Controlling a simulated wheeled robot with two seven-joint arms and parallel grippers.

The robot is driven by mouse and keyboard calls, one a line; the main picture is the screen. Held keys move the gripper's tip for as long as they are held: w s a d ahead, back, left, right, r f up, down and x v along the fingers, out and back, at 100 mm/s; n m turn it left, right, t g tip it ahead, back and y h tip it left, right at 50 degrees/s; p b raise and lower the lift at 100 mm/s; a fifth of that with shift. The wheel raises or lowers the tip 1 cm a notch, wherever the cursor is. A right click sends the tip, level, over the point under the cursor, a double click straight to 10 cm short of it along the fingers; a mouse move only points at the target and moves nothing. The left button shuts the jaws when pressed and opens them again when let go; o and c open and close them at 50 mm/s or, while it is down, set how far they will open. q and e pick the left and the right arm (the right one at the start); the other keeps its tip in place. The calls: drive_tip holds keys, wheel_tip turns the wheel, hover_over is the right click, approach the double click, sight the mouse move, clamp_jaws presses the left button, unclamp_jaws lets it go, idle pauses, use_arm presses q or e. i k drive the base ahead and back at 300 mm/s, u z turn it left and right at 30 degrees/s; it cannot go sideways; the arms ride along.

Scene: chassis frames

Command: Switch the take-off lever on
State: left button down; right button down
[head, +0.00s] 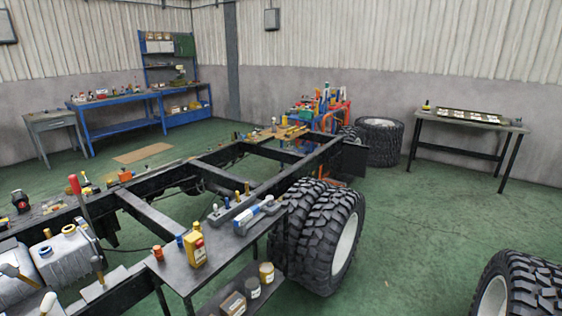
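Grey tank-like housings (65,257) with coloured caps stand beside the red-knobbed lever. Neither of my grippers is in view.
The dark chassis frame (150,216) runs from lower left to centre, with large tyres (322,235) on its right. A tool-laden side table (176,277) stands in front. Blue workbenches (120,128) and a right-hand table (455,147) line the walls.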

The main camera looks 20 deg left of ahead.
sight(8, 269)
drive_tip(key=u, duration=0.95)
drive_tip(key=i, duration=0.85)
drive_tip(key=u, duration=0.9)
